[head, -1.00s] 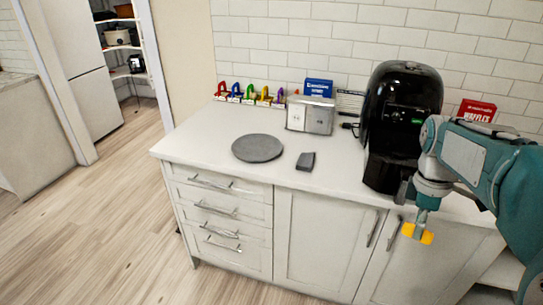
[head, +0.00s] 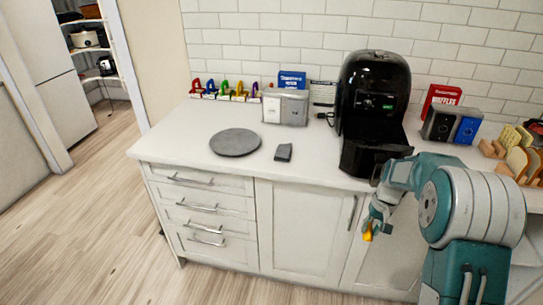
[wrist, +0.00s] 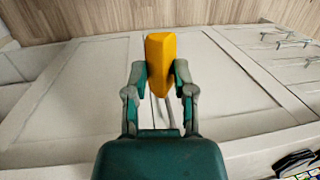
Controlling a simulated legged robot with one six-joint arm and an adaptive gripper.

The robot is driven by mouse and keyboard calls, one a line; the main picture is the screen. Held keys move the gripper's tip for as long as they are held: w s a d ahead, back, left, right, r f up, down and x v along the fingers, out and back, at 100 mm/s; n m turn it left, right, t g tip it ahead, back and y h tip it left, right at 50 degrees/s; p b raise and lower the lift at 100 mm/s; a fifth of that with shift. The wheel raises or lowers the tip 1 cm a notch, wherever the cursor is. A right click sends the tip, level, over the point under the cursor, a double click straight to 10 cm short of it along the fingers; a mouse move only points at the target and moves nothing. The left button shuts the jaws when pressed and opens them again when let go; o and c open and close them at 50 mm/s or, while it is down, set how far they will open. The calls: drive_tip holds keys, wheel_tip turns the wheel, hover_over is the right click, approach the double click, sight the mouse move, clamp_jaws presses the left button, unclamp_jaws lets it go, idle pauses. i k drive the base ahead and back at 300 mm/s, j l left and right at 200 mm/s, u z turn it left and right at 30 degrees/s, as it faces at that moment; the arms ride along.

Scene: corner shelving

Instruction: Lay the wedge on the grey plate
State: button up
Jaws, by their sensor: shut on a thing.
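A yellow wedge (wrist: 161,62) is held between the two fingers of my gripper (wrist: 160,84) in the wrist view. In the head view the wedge (head: 368,232) shows small below my gripper (head: 372,220), in front of the cabinet doors and below the counter edge. The round grey plate (head: 235,142) lies flat on the left part of the white counter. Nothing lies on it. My gripper is well to the right of the plate and lower than it. The plate is not in the wrist view.
A small dark grey block (head: 283,152) lies right of the plate. A black coffee machine (head: 372,100) stands behind my arm. A silver toaster (head: 285,107) and coloured items (head: 225,90) line the back. The counter's front left is clear.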

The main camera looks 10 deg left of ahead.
sight(235, 144)
drive_tip(key=j, duration=1.65)
